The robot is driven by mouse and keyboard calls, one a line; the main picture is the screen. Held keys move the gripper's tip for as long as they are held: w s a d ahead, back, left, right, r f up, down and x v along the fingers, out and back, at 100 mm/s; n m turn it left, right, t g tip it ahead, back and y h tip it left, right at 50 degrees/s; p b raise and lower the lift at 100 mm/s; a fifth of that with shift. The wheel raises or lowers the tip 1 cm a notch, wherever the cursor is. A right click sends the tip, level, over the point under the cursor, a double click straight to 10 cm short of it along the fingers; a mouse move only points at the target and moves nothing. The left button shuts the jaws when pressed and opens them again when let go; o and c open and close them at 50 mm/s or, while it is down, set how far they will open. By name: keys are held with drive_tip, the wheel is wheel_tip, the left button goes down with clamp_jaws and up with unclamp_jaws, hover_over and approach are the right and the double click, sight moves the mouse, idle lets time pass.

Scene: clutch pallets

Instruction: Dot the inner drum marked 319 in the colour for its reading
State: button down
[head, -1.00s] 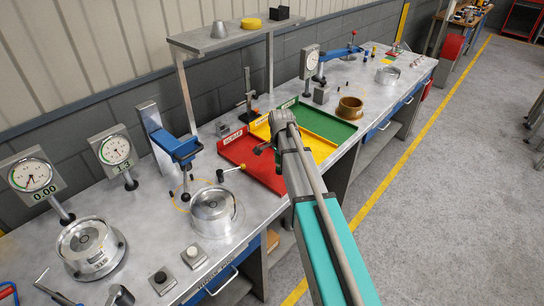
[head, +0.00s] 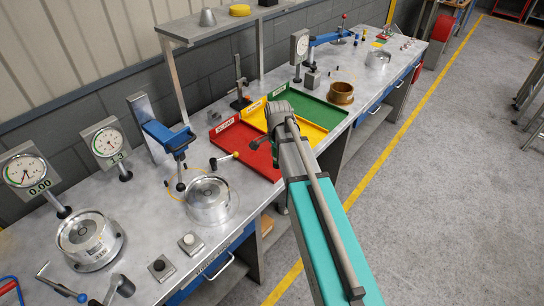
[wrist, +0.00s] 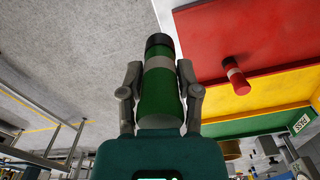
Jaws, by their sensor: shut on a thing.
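A steel drum (head: 90,238) sits on the bench at the left, below two dial gauges; its front marking is too small to read for sure. In the wrist view my gripper (wrist: 160,80) is shut on a green marker (wrist: 158,98) with a pale band and a black end. In the head view my arm's end (head: 280,112) is over the coloured trays, and the held marker is hidden there.
Red (head: 247,150), yellow (head: 310,131) and green (head: 318,117) trays lie mid-bench. A red cylinder with a white band (wrist: 236,76) shows against the red tray. A left dial gauge (head: 25,172) shows 0.00. A brass ring (head: 341,93) stands right of the trays.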

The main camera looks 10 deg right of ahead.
sight(277, 165)
drive_tip(key=shift+f, duration=0.1)
wheel_tip(277, 165, down, 5)
drive_tip(key=b, duration=0.5)
idle(0.7)
